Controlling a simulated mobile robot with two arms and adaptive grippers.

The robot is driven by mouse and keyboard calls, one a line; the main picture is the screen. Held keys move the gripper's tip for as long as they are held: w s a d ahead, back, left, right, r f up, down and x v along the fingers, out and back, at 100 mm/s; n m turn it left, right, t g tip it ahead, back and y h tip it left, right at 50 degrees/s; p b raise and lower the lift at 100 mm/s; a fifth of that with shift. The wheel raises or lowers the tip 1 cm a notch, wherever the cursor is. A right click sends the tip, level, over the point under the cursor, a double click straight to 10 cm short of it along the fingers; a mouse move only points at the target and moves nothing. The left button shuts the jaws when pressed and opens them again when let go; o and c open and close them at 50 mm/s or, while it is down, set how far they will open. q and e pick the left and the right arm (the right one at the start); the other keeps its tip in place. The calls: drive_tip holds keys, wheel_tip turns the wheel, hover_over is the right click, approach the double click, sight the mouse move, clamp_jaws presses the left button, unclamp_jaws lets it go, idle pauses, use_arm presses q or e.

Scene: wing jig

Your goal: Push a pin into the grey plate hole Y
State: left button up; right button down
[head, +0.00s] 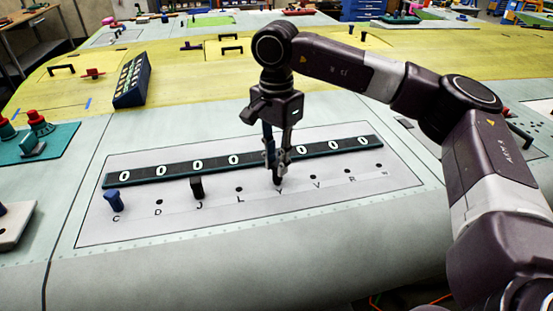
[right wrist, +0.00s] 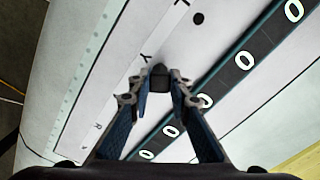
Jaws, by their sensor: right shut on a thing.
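The grey plate (head: 135,229) is a framed panel with a row of lettered holes along its front. My right gripper (head: 278,160) is shut on a dark pin (head: 277,181) directly over the letter Y. In the right wrist view the pin (right wrist: 160,76) sits between the fingertips (right wrist: 158,92), beside the letter Y. Hole Y itself is hidden under the pin and fingers; I cannot tell how deep the pin is. A blue pin (head: 114,200) stands at C and a black pin (head: 196,187) stands at J. My left gripper is not in view.
A dark strip with white zeros (head: 175,170) runs behind the holes, close to my right gripper. Holes D (head: 159,202), L (head: 239,189) and V (head: 313,177) are empty. A teal block with red knobs (head: 40,140) is at the left.

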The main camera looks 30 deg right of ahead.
drive_tip(key=shift+f, duration=0.55)
drive_tip(key=c, duration=1.7)
unclamp_jaws()
drive_tip(key=shift+r, duration=0.15)
wheel_tip(320, 180, up, 12)
drive_tip(key=shift+f, duration=0.1)
